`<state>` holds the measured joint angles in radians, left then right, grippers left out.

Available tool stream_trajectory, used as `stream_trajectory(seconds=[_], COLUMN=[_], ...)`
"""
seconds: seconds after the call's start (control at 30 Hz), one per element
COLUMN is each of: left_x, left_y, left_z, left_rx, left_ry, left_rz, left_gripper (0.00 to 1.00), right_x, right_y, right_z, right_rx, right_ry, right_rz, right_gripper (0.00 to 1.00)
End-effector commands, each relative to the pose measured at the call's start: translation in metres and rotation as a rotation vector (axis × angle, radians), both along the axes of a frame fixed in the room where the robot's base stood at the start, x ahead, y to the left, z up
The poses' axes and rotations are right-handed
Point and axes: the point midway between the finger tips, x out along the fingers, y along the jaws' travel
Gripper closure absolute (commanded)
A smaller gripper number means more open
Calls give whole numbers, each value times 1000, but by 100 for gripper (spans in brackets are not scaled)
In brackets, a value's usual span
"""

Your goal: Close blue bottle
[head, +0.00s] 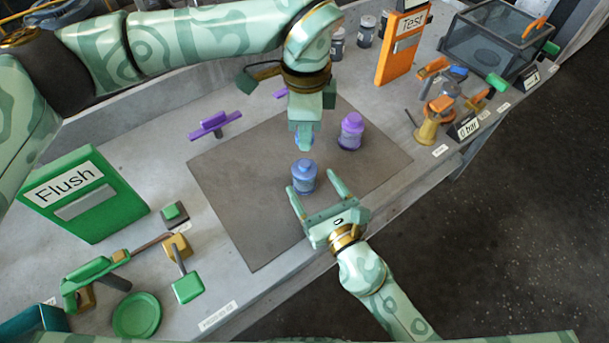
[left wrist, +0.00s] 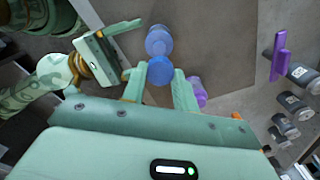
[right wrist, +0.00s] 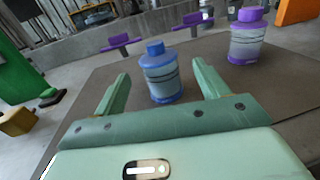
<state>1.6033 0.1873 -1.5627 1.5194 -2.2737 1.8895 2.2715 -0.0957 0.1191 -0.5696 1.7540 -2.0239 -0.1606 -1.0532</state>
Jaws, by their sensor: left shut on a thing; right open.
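The blue bottle (head: 304,178) stands upright on the dark mat (head: 240,185), with a blue shoulder and narrower top. It also shows in the right wrist view (right wrist: 161,78) and the left wrist view (left wrist: 158,40). My right gripper (head: 313,186) is open, its fingers on either side of the bottle with gaps. My left gripper (head: 303,142) points down behind the bottle in the head view. It is shut on a small round blue piece, apparently a cap (left wrist: 160,71), apart from the bottle. The fingers hide part of this piece in the head view.
A purple bottle (head: 351,131) stands right of the blue one on the mat. A green Flush box (head: 82,194) and green tools are left; an orange Test box (head: 402,45) is back right. The mat's front left is clear.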

Motion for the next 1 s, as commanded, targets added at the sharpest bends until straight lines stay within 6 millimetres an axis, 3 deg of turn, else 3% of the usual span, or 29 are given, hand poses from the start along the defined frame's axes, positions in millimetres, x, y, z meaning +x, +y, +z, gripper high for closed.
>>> stream_trajectory(seconds=[0.1,0.33,0.8,0.87,1.0], left_x=[0,0,0,0,0], left_y=[0,0,0,0,0], left_z=[0,0,0,0,0], left_rx=[0,0,0,0,0], left_ry=[0,0,0,0,0], left_rz=[0,0,-1,-1,-1], left_gripper=[92,92,92,92,92], right_x=[22,51,61,61,61], right_y=[11,26,31,31,30], right_z=[1,1,0,0,0], right_rx=[2,1,1,1,1], right_ry=[-1,0,0,0,0], right_rz=[0,1,1,1,1], right_gripper=[27,27,27,41,80])
